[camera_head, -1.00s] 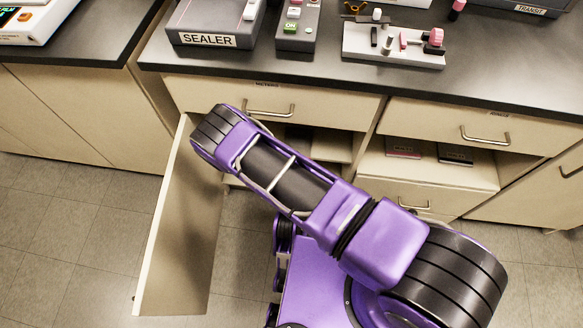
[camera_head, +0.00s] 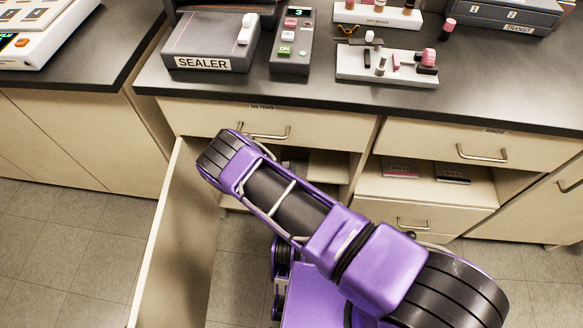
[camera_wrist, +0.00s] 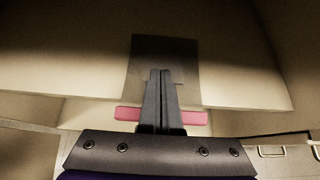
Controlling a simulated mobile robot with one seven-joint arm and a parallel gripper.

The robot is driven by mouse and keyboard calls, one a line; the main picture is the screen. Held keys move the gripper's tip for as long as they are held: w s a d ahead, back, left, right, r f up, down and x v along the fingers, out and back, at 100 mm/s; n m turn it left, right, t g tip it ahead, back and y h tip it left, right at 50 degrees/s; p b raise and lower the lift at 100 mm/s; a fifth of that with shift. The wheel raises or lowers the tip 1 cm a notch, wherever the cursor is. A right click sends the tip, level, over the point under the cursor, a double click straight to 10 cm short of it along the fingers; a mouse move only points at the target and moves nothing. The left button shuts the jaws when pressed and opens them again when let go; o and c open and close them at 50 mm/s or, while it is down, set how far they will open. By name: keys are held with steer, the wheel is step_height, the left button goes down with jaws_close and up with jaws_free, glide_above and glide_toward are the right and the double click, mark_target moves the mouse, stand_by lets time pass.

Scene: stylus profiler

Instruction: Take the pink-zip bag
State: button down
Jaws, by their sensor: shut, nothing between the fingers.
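The pink-zip bag shows in the wrist view as a dark grey, see-through-looking sheet (camera_wrist: 184,50) with a pink strip (camera_wrist: 194,118) along its near edge. It seems to lie on a pale shelf board. My gripper (camera_wrist: 160,74) is shut and empty, with its fingers in front of the bag and covering the middle of the strip. I cannot tell whether the fingers touch it. In the head view my arm hides the gripper, and I cannot make out this bag.
A cabinet door (camera_head: 172,240) stands open at left, beside my arm. Drawers with bar handles (camera_head: 482,153) sit under the dark counter (camera_head: 330,105). A sealer (camera_head: 205,48), a button box (camera_head: 288,55) and a small fixture (camera_head: 385,68) stand on top. Another shelf holds dark packets (camera_head: 452,174).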

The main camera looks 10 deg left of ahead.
steer(key=shift+s+d+f, duration=0.1)
steer(key=shift+s, duration=0.45)
steer(key=shift+s+d+f, duration=0.1)
steer(key=shift+s, duration=0.45)
steer(key=shift+s+f, duration=0.15)
steer(key=shift+s, duration=0.1)
